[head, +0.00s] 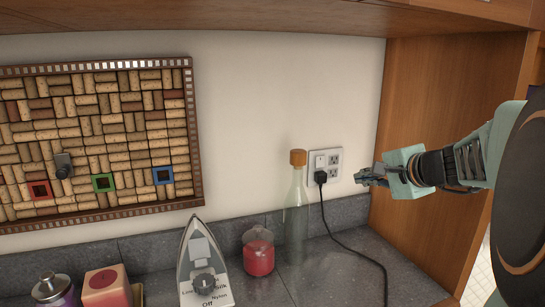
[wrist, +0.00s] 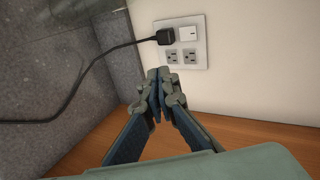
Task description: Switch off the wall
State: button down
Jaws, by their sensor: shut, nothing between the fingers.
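A white wall plate (head: 334,165) is on the wall above the counter. It holds a white rocker switch (head: 320,160), several outlet sockets and a black plug (head: 320,177) with a cord. In the wrist view the plate (wrist: 202,62) shows near the top, with the switch (wrist: 188,34) beside the plug (wrist: 166,36). My gripper (head: 362,178) is to the right of the plate in the head view, apart from the switch. In the wrist view my gripper (wrist: 158,76) has its fingertips together and empty, just below the plate in the picture. Whether the fingertips touch anything is unclear.
A clear bottle with a cork (head: 297,205) stands left of the plate. A red jar (head: 259,252) and an iron (head: 203,265) are further left. The black cord (head: 345,245) runs down onto the counter. A wooden side panel (head: 415,130) bounds the right.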

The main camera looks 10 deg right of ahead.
aim_at(320, 162)
jog(key=shift+w+a+r+m, duration=0.2)
jog(key=shift+w+r, duration=0.25)
jog(key=shift+w+a+r+m, duration=0.2)
jog(key=shift+w+r, duration=0.2)
jog(key=shift+r, duration=0.05)
jog(key=x, duration=0.4)
jog(key=r+p+x, duration=0.1)
jog(key=x, duration=0.4)
jog(key=p+x, duration=0.1)
jog(key=x, duration=0.3)
jog(key=shift+w+a, duration=0.3)
jog(key=shift+w, duration=0.35)
jog(key=shift+t, duration=0.3)
jog(key=shift+w+f+b, duration=0.15)
jog(key=shift+f+b, duration=0.15)
jog(key=shift+b, duration=0.9)
jog(key=shift+w+f+t+b, duration=0.1)
jog(key=shift+t+b, duration=0.2)
jog(key=shift+b, duration=0.85)
